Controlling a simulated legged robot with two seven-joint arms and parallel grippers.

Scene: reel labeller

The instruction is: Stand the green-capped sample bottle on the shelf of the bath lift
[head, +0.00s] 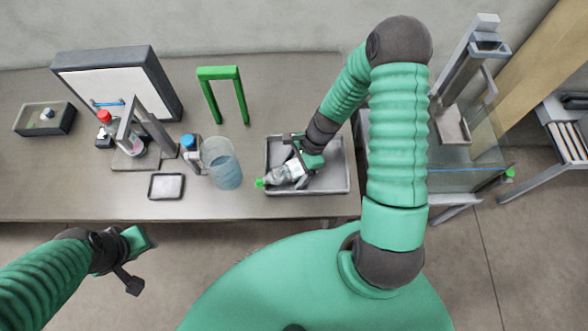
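The green-capped sample bottle (285,175) lies tilted in a grey tray (342,188) on the bench, its green cap pointing left and toward me. My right gripper (300,160) reaches down into the tray at the bottle's rear end. Its fingers are beside the bottle and partly hide it; whether they are closed on it I cannot tell. The bath lift (470,70) stands at the right, a grey column with a small tray-like shelf (453,126) by a glass-walled bath (470,178). My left gripper (138,262) is open and empty in front of the bench, at the lower left.
A blue-liquid beaker (222,168), blue-capped bottle (188,143), red-capped bottle (106,122) in a stand, green arch (220,74), white panel (110,85), dark tray (45,120) and small pad (167,187) occupy the bench. A rack (568,135) stands far right.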

